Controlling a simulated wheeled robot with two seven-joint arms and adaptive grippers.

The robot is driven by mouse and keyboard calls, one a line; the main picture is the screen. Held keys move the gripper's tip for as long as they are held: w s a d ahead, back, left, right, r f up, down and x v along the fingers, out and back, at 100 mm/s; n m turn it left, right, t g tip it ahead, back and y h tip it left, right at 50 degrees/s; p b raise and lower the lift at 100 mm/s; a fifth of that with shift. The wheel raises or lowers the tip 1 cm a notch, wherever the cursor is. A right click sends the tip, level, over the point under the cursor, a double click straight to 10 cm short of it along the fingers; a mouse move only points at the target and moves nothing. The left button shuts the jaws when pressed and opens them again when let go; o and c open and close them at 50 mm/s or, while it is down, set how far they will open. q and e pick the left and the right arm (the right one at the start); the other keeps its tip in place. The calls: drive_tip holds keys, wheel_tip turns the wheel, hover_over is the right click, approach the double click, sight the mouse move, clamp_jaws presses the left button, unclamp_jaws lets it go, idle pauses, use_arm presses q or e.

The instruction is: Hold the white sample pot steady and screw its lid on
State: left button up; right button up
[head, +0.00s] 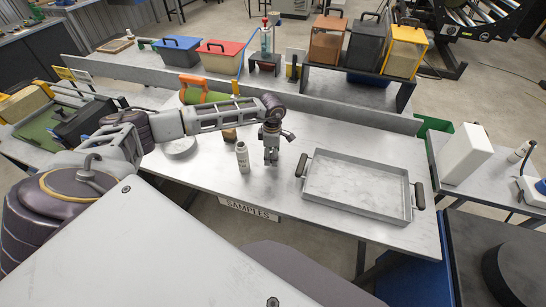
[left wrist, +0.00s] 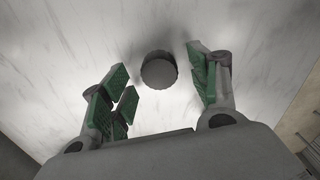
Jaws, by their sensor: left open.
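The white sample pot (head: 243,160) stands upright on the grey bench, left of my left gripper in the head view. My left gripper (head: 271,160) points down at the bench, just right of the pot and apart from it. In the left wrist view my left gripper (left wrist: 163,95) has its green-padded fingers wide apart, with nothing held. My right gripper is not in view.
A shallow metal tray (head: 312,186) with dark handles lies to the right. A raised shelf with bins (head: 326,45) stands behind. The bench front between pot and tray is clear.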

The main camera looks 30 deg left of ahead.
use_arm(q)
drive_tip(key=shift+f, duration=0.35)
drive_tip(key=shift+c, duration=0.3)
drive_tip(key=c, duration=0.7)
